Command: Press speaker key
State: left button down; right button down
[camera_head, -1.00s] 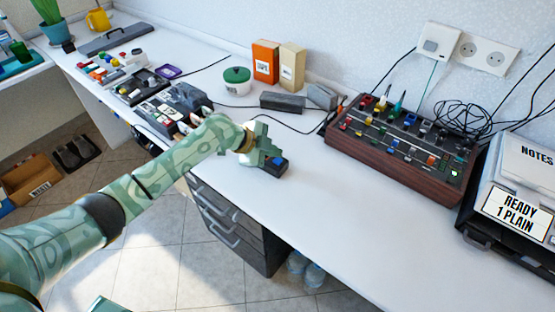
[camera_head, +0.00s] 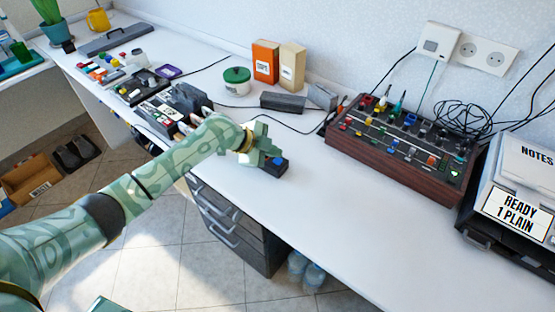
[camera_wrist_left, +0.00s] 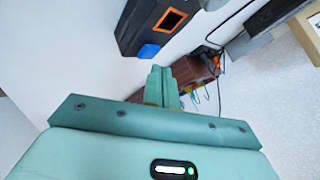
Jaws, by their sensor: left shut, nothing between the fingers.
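A small dark box (camera_head: 274,167) with a blue key (camera_head: 279,160) sits on the white desk near its front edge. The wrist view shows a dark box (camera_wrist_left: 158,25) with an orange-framed square and a blue key (camera_wrist_left: 148,50). No label shows that tells which key is the speaker key. My left gripper (camera_head: 272,150) is shut and empty, right at the box, and hides part of it. In the wrist view the closed fingers (camera_wrist_left: 162,85) lie just below and right of the blue key, apart from it in the picture. My right gripper is out of view.
A brown-sided mixer (camera_head: 405,150) with several knobs stands to the right, with a printer-like machine (camera_head: 510,200) beyond. Dark devices (camera_head: 175,108) crowd the left. The desk right of the gripper is clear.

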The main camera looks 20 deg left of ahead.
aim_at(274, 161)
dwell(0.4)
pick_arm(q)
jog(key=shift+f, duration=0.45)
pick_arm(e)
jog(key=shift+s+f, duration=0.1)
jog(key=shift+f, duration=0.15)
pick_arm(q)
jog(key=shift+f+b, duration=0.2)
jog(key=shift+b, duration=0.2)
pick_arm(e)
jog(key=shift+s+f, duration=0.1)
pick_arm(q)
jog(key=shift+r+p, duration=0.5)
jog(key=shift+r, duration=0.2)
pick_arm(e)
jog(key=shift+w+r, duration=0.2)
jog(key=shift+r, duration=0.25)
